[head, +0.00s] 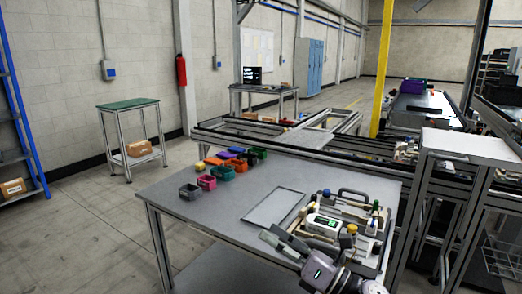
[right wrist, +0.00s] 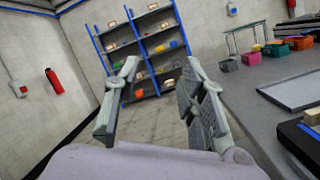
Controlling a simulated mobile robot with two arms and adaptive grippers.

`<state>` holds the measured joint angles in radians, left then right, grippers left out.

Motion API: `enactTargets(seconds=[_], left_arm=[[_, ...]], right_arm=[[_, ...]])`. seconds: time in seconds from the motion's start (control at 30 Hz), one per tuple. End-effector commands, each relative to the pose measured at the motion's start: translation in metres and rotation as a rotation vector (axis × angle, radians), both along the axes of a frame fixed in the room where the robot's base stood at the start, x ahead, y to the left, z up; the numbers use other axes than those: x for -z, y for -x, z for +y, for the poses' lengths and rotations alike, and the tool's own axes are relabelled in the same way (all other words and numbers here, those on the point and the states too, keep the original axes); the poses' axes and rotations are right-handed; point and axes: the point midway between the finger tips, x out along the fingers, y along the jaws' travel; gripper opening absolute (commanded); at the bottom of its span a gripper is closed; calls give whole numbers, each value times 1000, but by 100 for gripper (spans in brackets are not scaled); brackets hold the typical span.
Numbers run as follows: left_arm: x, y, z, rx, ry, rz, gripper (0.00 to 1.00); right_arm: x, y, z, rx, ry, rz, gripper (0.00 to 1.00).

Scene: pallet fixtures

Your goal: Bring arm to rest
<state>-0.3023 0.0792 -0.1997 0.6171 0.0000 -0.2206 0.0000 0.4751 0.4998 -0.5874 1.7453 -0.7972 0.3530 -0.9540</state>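My right gripper (head: 281,241) is at the front edge of the grey worktable (head: 235,212), beside the fixture pallet. The right wrist view shows the same gripper (right wrist: 160,90) with its two fingers wide apart and nothing between them. My right wrist shows at the bottom of the head view and hides part of the pallet's near side. My left arm and left gripper are not in view.
A pallet (head: 372,262) with a white device (head: 323,225) and several small parts covers the table's right side. A flat grey tray (head: 274,207) lies left of it. Several coloured bins (head: 207,182) stand at the far left edge. A blue shelf (right wrist: 150,45) stands beyond the gripper.

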Motion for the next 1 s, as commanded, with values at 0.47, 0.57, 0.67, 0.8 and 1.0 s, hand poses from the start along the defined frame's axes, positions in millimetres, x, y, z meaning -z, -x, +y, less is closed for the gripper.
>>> enactTargets(seconds=[0.47, 0.57, 0.67, 0.8, 1.0], left_arm=[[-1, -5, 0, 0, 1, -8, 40], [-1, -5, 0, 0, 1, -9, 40], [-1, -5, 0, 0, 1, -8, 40], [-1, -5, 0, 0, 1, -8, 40], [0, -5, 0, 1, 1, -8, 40]], right_arm=[[189, 84, -154, 775, -1290, 1319, 38], [230, 134, -168, 943, -1463, 1511, 38], [255, 176, -173, 1077, -1578, 1639, 38], [277, 226, -176, 1237, -1690, 1766, 38], [293, 288, -176, 1444, -1800, 1892, 38]])
